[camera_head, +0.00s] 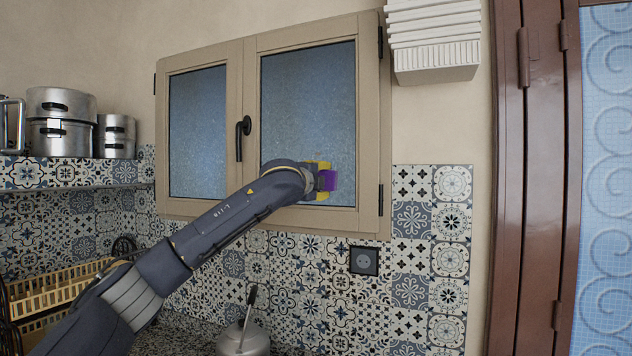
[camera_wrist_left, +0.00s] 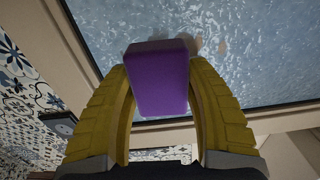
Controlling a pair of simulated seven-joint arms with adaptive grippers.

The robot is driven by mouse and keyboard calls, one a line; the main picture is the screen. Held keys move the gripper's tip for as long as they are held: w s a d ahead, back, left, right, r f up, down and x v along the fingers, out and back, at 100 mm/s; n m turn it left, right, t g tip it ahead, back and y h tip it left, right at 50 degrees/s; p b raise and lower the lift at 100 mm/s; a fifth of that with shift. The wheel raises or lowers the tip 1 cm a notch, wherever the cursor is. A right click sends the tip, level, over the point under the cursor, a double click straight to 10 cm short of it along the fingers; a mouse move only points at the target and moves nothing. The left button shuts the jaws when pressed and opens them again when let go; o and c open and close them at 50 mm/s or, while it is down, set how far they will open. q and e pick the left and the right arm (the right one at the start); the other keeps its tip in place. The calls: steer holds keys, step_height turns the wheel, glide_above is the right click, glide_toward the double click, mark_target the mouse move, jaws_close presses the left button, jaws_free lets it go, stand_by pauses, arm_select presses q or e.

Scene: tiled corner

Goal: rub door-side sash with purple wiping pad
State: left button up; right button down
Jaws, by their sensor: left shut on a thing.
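The purple wiping pad (camera_head: 327,180) is held in my left gripper (camera_head: 318,181), in front of the lower right part of the door-side sash (camera_head: 307,209). In the left wrist view the pad (camera_wrist_left: 160,78) sits between the yellow fingers of the gripper (camera_wrist_left: 160,95), which are shut on it. Its far end is at the textured glass (camera_wrist_left: 255,45); I cannot tell whether it touches. The sash is the right one of two, beside the brown door, and looks closed. My right gripper is in neither view.
A dark window handle (camera_head: 241,138) sticks out between the sashes. A white ribbed box (camera_head: 433,40) hangs at upper right. A socket (camera_head: 363,260) is on the tiles below. Metal pots (camera_head: 62,105) stand on the left shelf. A lidded pot (camera_head: 243,342) stands below the window.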

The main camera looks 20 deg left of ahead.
arm_select(q)
steer(key=shift+w+r, duration=0.15)
steer(key=shift+r, duration=0.8)
steer(key=shift+w+a+f, duration=0.1)
steer(key=shift+w+a, duration=0.05)
steer(key=shift+a, duration=0.9)
steer(key=shift+w+a, duration=0.1)
steer(key=shift+a, duration=0.9)
steer(key=shift+d+r, duration=0.1)
steer(key=shift+r, duration=0.9)
steer(key=shift+s+d, duration=0.2)
steer(key=shift+d, duration=1.8)
steer(key=shift+s, duration=0.1)
steer(key=shift+s+a, duration=0.15)
steer(key=shift+s, duration=0.8)
steer(key=shift+s+a, duration=0.2)
steer(key=shift+s, duration=0.75)
steer(key=shift+s+a, duration=0.15)
steer(key=shift+s, duration=0.8)
steer(key=shift+s+a, duration=0.15)
steer(key=shift+s, duration=1.35)
